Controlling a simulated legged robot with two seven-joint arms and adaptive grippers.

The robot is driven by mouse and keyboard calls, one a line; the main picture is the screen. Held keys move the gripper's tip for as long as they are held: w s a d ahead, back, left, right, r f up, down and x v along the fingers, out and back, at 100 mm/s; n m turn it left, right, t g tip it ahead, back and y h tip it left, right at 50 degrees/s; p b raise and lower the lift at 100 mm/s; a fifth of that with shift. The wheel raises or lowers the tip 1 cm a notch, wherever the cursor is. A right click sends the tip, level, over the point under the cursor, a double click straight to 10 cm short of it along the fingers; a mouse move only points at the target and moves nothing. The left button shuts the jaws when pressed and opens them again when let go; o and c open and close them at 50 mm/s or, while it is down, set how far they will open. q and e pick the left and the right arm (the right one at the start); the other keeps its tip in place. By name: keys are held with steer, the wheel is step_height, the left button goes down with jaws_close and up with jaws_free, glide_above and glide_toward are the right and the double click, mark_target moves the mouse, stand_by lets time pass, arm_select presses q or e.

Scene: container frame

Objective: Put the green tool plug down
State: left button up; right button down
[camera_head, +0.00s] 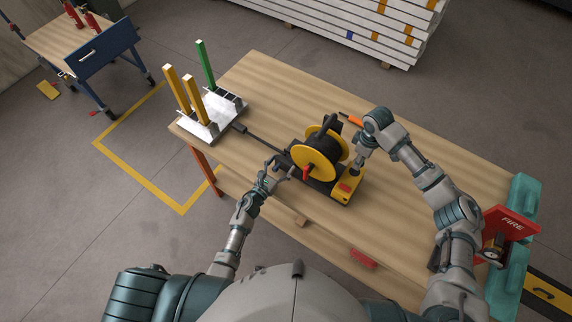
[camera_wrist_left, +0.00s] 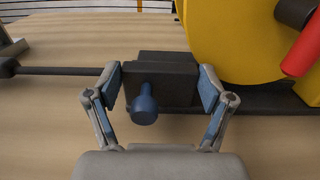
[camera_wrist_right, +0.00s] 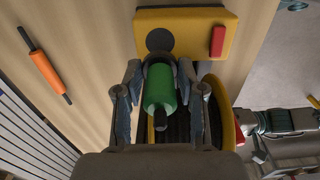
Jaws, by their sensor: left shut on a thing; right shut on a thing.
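The green tool plug (camera_wrist_right: 160,88) sits between the two fingers of my right gripper (camera_wrist_right: 160,78), which is shut on it. Its far end is by a dark round spot on a yellow base (camera_wrist_right: 190,22); I cannot tell whether they touch. In the head view my right gripper (camera_head: 357,163) is just right of the yellow-flanged reel (camera_head: 316,162), and the plug is not clearly visible there. My left gripper (camera_wrist_left: 160,82) is shut on a black block (camera_wrist_left: 172,68) with a blue knob (camera_wrist_left: 144,104), left of the reel.
A white rack (camera_head: 213,121) with yellow and green posts stands at the table's left end. A black rod (camera_head: 263,138) runs from it toward the reel. An orange-handled tool (camera_wrist_right: 46,72) lies on the table (camera_head: 430,165). A red FIRE box (camera_head: 511,226) is at right.

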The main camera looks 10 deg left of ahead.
steer(key=s+d+f+n, duration=0.2)
steer(key=s+d+n, duration=0.2)
steer(key=s+d, duration=0.25)
arm_select(q)
steer(key=shift+d, duration=0.1)
arm_select(e)
steer(key=n, duration=0.5)
glide_above(384, 220)
step_height(384, 220, down, 6)
steer(key=shift+a+f, duration=0.1)
steer(key=shift+f, duration=2.15)
steer(key=shift+f, duration=0.55)
steer(key=c, duration=0.7)
jaws_free()
